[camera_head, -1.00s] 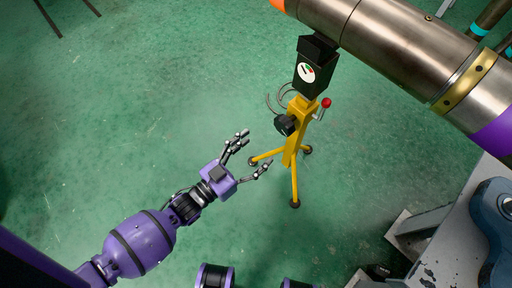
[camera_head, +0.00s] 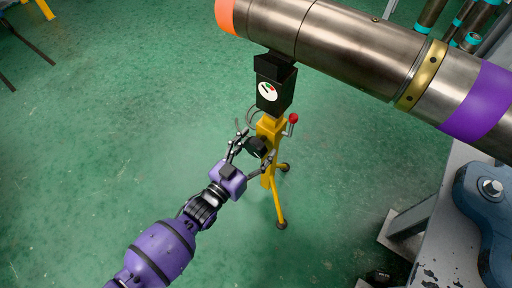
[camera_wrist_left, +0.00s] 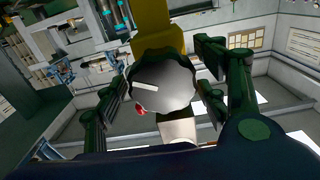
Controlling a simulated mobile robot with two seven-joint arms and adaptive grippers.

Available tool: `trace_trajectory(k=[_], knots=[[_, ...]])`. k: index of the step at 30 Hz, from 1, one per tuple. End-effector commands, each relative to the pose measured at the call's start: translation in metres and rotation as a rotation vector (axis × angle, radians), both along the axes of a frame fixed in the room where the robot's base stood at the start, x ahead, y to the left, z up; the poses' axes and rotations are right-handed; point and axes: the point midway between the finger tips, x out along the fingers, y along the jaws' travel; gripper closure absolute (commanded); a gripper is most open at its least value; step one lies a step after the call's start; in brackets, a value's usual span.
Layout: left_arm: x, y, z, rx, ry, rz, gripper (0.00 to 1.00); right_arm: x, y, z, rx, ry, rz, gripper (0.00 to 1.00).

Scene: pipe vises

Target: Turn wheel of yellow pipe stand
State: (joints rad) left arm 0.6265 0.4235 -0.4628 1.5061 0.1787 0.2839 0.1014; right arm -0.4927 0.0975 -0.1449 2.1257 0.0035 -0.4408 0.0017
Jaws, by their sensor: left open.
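The yellow pipe stand (camera_head: 270,130) stands on the green floor under a large pipe, with a black head and round gauge (camera_head: 268,91) on top. Its black wheel (camera_head: 256,147) sits on the side facing my left gripper. My left gripper (camera_head: 254,153) is open, with its fingers on either side of the wheel. In the left wrist view the wheel (camera_wrist_left: 162,84) is a dark scalloped knob with a light bar, between the open fingers (camera_wrist_left: 165,95). I cannot tell whether the fingers touch it. The right gripper is not in view.
The large metal pipe (camera_head: 350,45) with orange, brass and purple bands crosses above the stand. A red-knobbed lever (camera_head: 293,119) sticks out at the stand's right. A grey bench with a blue vise (camera_head: 485,200) is at the right.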

Motion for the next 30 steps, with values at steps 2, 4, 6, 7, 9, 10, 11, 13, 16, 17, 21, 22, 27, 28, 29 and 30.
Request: trace_trajectory(k=[2,4,6,7,9,10,11,13,16,17,21,22,27,28,29,30], knots=[[0.0004,-0.0003,0.0001,0.0,0.0,0.0,0.34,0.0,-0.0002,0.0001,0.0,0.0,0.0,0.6],[0.0004,-0.0002,0.0002,0.0,0.0,0.0,0.34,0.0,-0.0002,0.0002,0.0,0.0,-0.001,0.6],[0.0003,-0.0001,0.0003,0.0,0.0,0.0,0.35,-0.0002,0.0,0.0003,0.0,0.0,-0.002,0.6],[0.0002,0.0,0.0003,0.0,0.0,0.0,0.39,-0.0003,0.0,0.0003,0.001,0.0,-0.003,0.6],[0.0002,0.0,0.0003,0.0,0.0,0.0,0.48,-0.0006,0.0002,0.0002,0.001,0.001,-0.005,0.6],[0.0001,0.0,0.0003,0.0,0.0,0.0,0.52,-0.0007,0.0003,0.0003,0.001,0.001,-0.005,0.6],[0.0001,0.0,0.0002,0.0,0.0,0.0,0.56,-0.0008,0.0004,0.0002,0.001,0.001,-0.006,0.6],[0.0,-0.0001,0.0003,0.0,0.0,0.0,0.65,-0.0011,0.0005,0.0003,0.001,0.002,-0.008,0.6],[-0.0001,-0.0003,0.0003,-0.001,-0.001,-0.001,0.77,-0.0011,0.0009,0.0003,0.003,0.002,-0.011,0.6],[-0.0002,-0.0004,0.0003,-0.001,-0.001,-0.001,0.77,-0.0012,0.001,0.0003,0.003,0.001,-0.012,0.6],[-0.0004,-0.0007,0.0005,0.007,-0.006,-0.001,0.77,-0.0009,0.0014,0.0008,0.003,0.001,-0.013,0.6],[-0.0005,-0.0008,0.0006,0.011,-0.009,-0.001,0.77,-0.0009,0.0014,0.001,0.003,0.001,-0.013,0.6],[-0.0006,-0.001,0.0008,0.054,-0.042,-0.002,0.77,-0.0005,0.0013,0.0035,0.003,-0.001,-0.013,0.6],[-0.0007,-0.0011,0.0008,0.067,-0.052,-0.002,0.77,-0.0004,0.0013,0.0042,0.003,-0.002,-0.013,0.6],[-0.0007,-0.0011,0.0007,0.081,-0.062,-0.002,0.77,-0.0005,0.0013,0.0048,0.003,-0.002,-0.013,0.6],[-0.0007,-0.0011,0.0007,0.101,-0.076,-0.001,0.77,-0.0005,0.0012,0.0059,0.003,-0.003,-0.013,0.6]])
